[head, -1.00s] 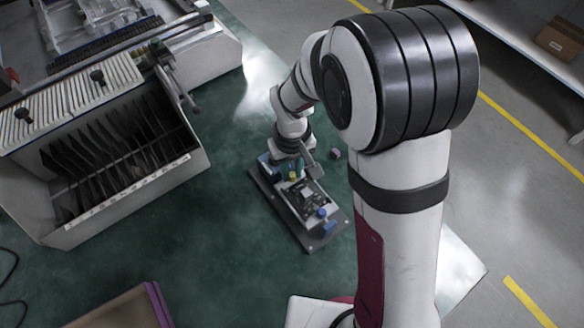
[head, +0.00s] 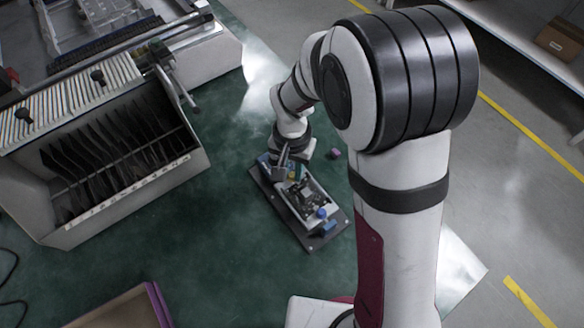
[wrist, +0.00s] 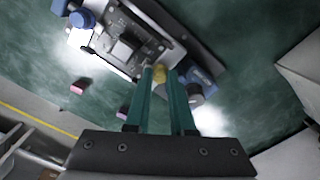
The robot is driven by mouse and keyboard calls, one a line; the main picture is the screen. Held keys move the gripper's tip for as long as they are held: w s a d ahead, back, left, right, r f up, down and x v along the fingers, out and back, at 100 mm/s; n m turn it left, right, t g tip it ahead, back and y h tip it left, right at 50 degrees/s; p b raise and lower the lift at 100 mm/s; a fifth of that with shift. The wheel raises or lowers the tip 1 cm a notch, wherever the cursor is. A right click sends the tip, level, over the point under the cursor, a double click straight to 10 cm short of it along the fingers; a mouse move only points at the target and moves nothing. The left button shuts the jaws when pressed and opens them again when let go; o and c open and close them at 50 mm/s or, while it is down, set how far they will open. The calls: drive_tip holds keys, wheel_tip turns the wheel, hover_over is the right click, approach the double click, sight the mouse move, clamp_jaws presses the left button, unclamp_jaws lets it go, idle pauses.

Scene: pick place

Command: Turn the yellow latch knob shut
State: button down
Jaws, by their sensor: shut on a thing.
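The yellow latch knob (wrist: 160,74) sits at the edge of a fixture holding a dark circuit board (wrist: 125,45) in the wrist view. My gripper (wrist: 158,72) has its two teal fingers closed on the knob, one on each side. In the head view my gripper (head: 287,170) is at the far end of the fixture plate (head: 318,243), and the knob is mostly hidden there. The board also shows in the head view (head: 312,200). The latch's exact angle cannot be told.
Blue parts (head: 321,213) stand at the fixture's near end. A small purple block (head: 334,154) lies just right of the fixture. A rack with dark boards (head: 120,150) stands to the left. The green table between rack and fixture is clear.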

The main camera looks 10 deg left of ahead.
sight(292, 174)
idle(0.4)
drive_tip(key=c, duration=0.8)
unclamp_jaws()
drive_tip(key=shift+o, duration=0.2)
wheel_tip(292, 174, up, 16)
drive_tip(key=shift+f, duration=0.1)
